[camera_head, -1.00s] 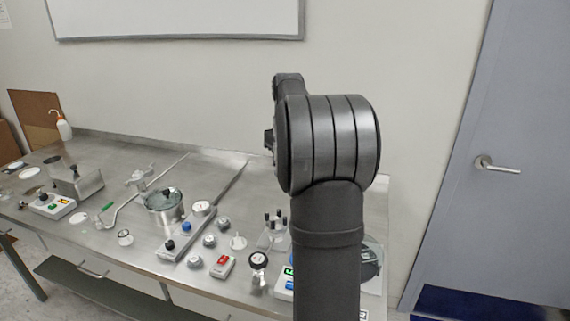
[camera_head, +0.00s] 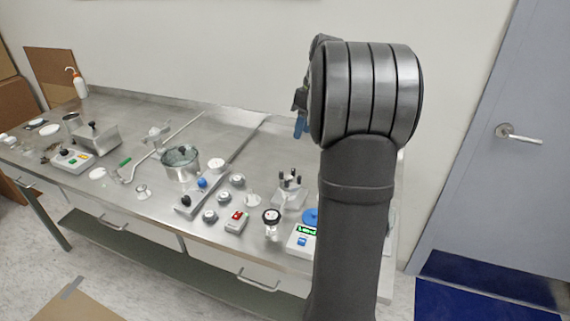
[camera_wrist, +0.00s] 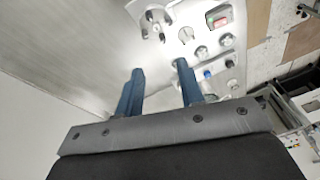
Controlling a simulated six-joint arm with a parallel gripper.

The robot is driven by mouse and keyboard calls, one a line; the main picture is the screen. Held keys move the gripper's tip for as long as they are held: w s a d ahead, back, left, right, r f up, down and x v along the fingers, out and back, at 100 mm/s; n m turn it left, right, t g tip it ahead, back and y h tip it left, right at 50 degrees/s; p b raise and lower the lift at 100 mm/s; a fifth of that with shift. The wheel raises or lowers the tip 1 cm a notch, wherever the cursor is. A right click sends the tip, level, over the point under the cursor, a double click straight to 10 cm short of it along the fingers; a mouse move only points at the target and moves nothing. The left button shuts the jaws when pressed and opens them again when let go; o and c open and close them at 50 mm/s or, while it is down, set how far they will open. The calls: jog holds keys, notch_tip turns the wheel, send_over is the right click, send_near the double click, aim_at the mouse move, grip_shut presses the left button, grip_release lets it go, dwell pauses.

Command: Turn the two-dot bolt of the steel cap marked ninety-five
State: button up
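Three small round grey steel caps stand near the table's middle in the head view: a back one (camera_head: 237,180), a middle one (camera_head: 224,197) and a front one (camera_head: 209,216). Their marks and bolt dots are too small to read, so I cannot tell which is ninety-five. Caps also show at the upper right of the wrist view (camera_wrist: 201,52). My gripper (camera_wrist: 157,66) has two blue fingers spread apart with nothing between them. It is above the table, away from the caps. In the head view my arm hides most of it; a blue finger (camera_head: 300,125) shows.
Close to the caps are a red-button box (camera_head: 237,222), a dial gauge (camera_head: 271,217), a bar with blue and black knobs (camera_head: 190,206) and a glass-lidded pot (camera_head: 181,163). A green-display device (camera_head: 302,240) stands at right. The table's back middle (camera_head: 225,125) is fairly clear.

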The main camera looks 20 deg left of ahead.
jog(key=n+y, duration=0.2)
jog(key=n, duration=0.2)
send_near(281, 175)
jog(key=x, duration=0.8)
jog(key=shift+w+a, duration=0.2)
jog(key=shift+w, duration=0.15)
jog(key=shift+r, duration=0.1)
grip_shut()
